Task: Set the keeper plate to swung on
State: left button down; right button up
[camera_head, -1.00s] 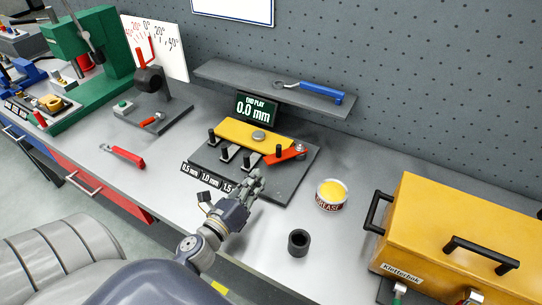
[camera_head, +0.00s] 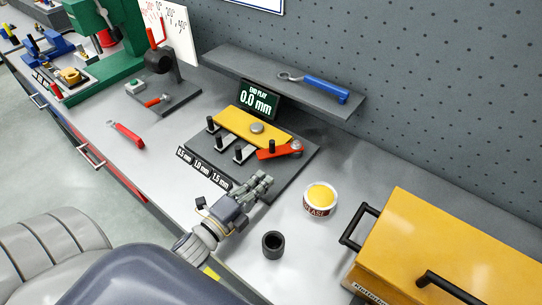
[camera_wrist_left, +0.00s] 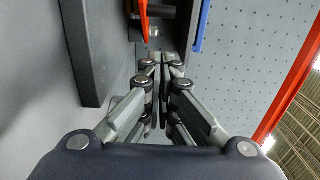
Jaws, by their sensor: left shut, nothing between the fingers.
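The red keeper plate (camera_head: 281,151) has an upright black knob at its left end and a silver bolt at its right end. It lies at the right end of the yellow block (camera_head: 240,122), angled along its front corner. Both sit on a dark base plate (camera_head: 285,175). My left gripper (camera_head: 267,181) is shut and empty, in front of the keeper plate near the base plate's front right edge, apart from the plate. In the left wrist view, the red keeper plate (camera_wrist_left: 143,20) shows at the top, beyond the closed fingers (camera_wrist_left: 163,62). My right gripper is out of view.
Several dark knobbed tabs (camera_head: 222,142) stand along the block's front. A display (camera_head: 258,102) behind reads 0.0 mm. A grease tin (camera_head: 320,198), black socket (camera_head: 273,244) and yellow toolbox (camera_head: 450,245) stand to the right.

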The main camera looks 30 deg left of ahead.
aim_at(280, 145)
pick_arm(q)
jog(key=w, duration=0.3)
jog(key=w+p, duration=0.1)
jog(key=shift+w+d+r, duration=0.15)
jog(key=shift+w+d, duration=0.05)
jog(key=shift+d, duration=0.2)
jog(key=w, duration=0.1)
jog(key=w+a, duration=0.1)
jog(key=w+p, duration=0.1)
jog(key=shift+a, duration=0.25)
jog(key=shift+w+a, duration=0.4)
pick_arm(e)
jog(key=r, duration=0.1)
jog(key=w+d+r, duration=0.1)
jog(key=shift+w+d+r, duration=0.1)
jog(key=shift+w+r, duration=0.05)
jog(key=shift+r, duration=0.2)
pick_arm(q)
jog(key=shift+f, duration=0.2)
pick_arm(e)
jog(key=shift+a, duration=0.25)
pick_arm(q)
jog(key=shift+w+a+m+h, duration=0.15)
jog(key=shift+a+m+h, duration=0.25)
jog(key=shift+h, duration=0.2)
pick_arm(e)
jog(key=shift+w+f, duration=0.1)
